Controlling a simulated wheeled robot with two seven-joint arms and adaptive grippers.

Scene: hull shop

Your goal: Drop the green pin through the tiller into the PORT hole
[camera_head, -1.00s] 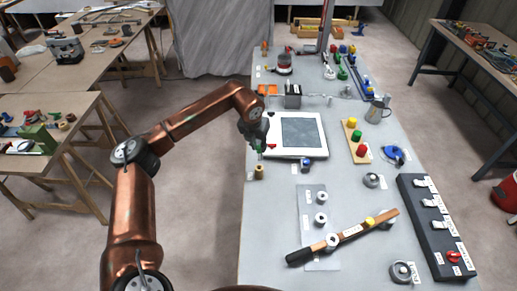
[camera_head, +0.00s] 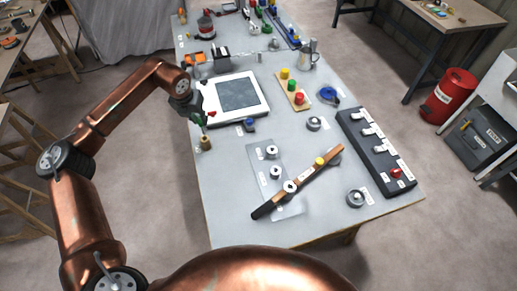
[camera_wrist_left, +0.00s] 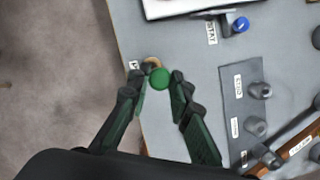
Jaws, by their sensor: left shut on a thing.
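My left gripper (camera_head: 200,119) is at the bench's left edge, shut on the green pin, whose round green head (camera_wrist_left: 160,78) shows between the fingers in the wrist view. A small brass-coloured holder (camera_head: 206,143) stands just below the fingers; I cannot tell whether the pin's lower end is still inside it. The tiller (camera_head: 300,186), a wooden bar with a black grip and a yellow knob, lies diagonally across a grey plate (camera_head: 258,152) with several round metal fittings. Its small labels are too blurred to read in the head view. My right gripper is not in view.
A white-framed panel (camera_head: 262,101) lies behind the gripper, with a small blue knob (camera_head: 249,125) near it. A block with red, green and yellow knobs (camera_head: 305,104) and a black switch box (camera_head: 360,132) stand to the right. Bare bench lies between holder and plate.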

